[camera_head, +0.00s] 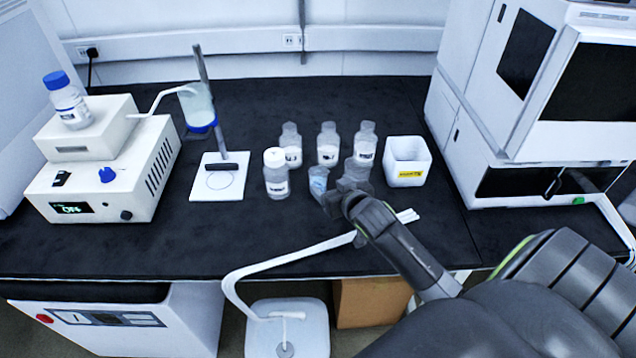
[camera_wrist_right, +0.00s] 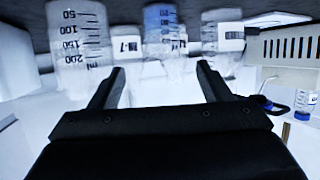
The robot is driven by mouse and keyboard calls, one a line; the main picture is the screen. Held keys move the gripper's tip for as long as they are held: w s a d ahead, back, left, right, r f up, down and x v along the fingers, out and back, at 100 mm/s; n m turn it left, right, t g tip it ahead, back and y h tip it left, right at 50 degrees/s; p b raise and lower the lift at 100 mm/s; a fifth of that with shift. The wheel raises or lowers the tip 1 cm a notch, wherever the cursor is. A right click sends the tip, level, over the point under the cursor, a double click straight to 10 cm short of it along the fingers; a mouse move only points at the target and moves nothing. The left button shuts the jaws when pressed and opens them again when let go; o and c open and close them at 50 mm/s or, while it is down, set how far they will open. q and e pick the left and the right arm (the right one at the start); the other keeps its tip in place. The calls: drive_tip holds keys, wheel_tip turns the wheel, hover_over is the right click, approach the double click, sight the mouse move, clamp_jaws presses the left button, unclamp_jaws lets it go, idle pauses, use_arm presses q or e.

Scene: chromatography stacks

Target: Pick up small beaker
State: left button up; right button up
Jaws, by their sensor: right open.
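A larger graduated beaker (camera_head: 356,170) stands just right of the small one, partly hidden by my gripper, and shows at upper left in the wrist view (camera_wrist_right: 82,42). My left gripper is out of view.
A capped bottle (camera_head: 276,175) stands left of the small beaker, with several labelled bottles (camera_head: 328,145) behind. A white square container (camera_head: 407,162) is to the right. White sticks (camera_head: 408,216) lie near the gripper. The stand (camera_head: 216,170) and instrument (camera_head: 105,185) are left.

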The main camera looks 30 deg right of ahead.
sight(314, 171)
drive_tip(key=x, duration=0.3)
drive_tip(key=shift+w+f, duration=0.1)
drive_tip(key=shift+w, duration=0.6)
drive_tip(key=shift+x, duration=2.1)
drive_tip(key=shift+a, duration=0.15)
drive_tip(key=c, duration=1.1)
